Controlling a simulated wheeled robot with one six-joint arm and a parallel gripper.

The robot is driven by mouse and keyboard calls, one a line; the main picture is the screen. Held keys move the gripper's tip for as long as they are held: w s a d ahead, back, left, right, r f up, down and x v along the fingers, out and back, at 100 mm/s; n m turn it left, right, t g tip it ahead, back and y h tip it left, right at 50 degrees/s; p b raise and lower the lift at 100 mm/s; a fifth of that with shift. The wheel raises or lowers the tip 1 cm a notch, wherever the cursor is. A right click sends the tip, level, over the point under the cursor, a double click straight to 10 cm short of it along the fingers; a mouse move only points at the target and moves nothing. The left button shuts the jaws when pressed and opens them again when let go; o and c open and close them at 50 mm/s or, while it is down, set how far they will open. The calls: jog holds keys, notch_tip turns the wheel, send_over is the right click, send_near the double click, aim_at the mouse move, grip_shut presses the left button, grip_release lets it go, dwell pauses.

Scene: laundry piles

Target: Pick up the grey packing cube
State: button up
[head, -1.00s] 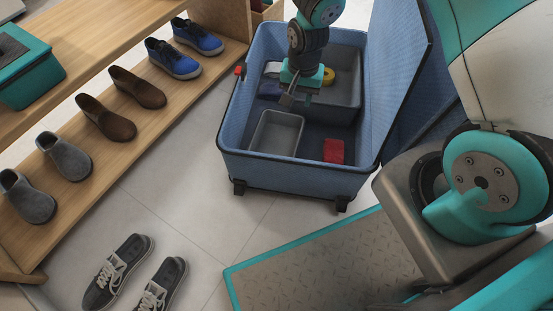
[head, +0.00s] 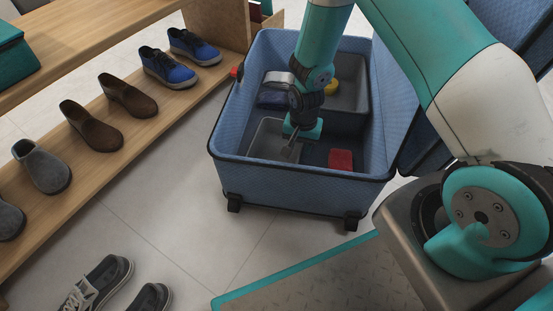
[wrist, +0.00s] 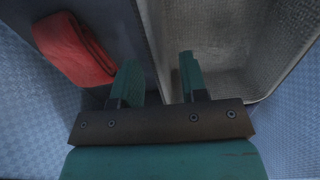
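The grey packing cube (head: 262,143) is an open-topped tray in the front left of the blue suitcase (head: 290,183). In the wrist view the cube (wrist: 235,65) fills the right side, and its near wall runs between my two fingers. My gripper (head: 291,150) points down inside the suitcase at the cube's right wall. In the wrist view my gripper (wrist: 160,82) is open, with one finger on each side of that wall. I cannot tell whether either finger touches it. My arm hides part of the cube's right side in the head view.
A red folded cloth (head: 341,159) lies right of the cube. A larger grey compartment (head: 350,75) with a yellow item (head: 331,88) and a dark blue folded item (head: 270,99) are behind. A wooden shoe shelf (head: 100,155) stands left; loose sneakers (head: 98,284) lie on the floor.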

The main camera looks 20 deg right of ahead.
jog(key=f+b, duration=0.5)
jog(key=shift+s+a+f, duration=0.15)
jog(key=shift+s, duration=0.2)
jog(key=shift+c, duration=0.2)
grip_shut()
